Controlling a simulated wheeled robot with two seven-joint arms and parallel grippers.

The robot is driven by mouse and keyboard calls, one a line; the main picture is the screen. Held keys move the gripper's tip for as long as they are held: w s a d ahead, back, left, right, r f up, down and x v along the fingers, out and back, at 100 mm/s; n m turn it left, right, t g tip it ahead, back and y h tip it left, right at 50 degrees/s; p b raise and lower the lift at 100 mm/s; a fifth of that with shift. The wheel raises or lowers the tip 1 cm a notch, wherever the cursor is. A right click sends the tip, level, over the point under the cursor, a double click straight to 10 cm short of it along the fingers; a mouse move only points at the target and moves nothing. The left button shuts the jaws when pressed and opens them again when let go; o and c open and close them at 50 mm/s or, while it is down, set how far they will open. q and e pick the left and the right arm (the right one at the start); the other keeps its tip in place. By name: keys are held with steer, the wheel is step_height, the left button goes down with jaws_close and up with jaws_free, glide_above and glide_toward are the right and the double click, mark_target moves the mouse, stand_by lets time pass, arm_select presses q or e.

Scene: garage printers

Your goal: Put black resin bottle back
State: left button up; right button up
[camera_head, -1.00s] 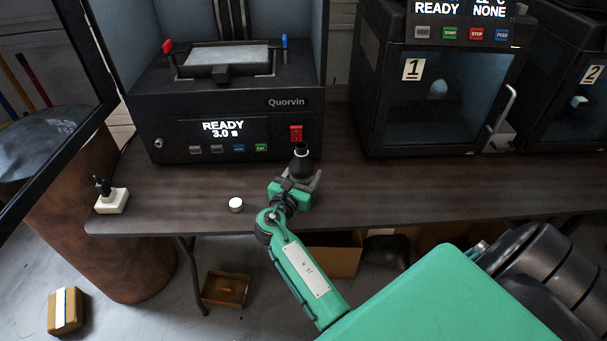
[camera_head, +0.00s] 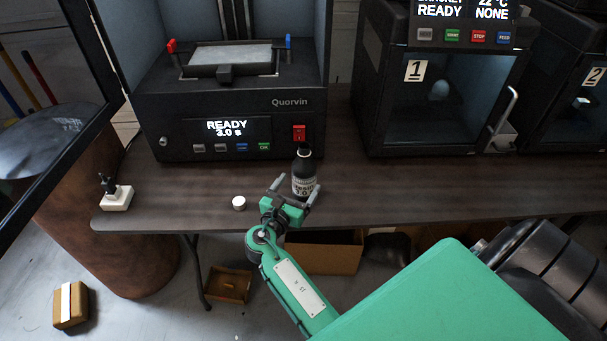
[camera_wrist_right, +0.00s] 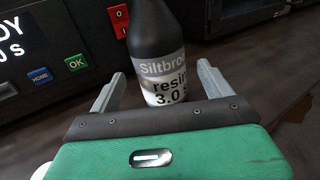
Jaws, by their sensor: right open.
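The black resin bottle (camera_head: 304,174) stands upright on the dark table, in front of the red switch of the Quorvin printer. Its pale label reads "resin 3.0" in the right wrist view (camera_wrist_right: 160,75), and the top of the bottle is cut off there. My right gripper (camera_head: 295,193) is open, with one finger to each side of the bottle's lower part; the wrist view shows a gap at the fingers. A small white cap (camera_head: 239,203) lies on the table to the left of the gripper. My left gripper is not in view.
The Quorvin printer (camera_head: 235,115) stands behind the bottle. Printer 1 (camera_head: 440,100) and printer 2 (camera_head: 580,110) stand to the right. A white block with a black top (camera_head: 116,198) sits at the table's left end. The table right of the bottle is clear.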

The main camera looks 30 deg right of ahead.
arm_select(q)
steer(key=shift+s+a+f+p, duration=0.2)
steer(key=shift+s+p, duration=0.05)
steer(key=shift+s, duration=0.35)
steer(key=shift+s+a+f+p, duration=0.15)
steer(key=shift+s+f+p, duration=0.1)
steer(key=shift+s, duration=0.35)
arm_select(e)
steer(key=v, duration=0.6)
steer(key=shift+s, duration=0.1)
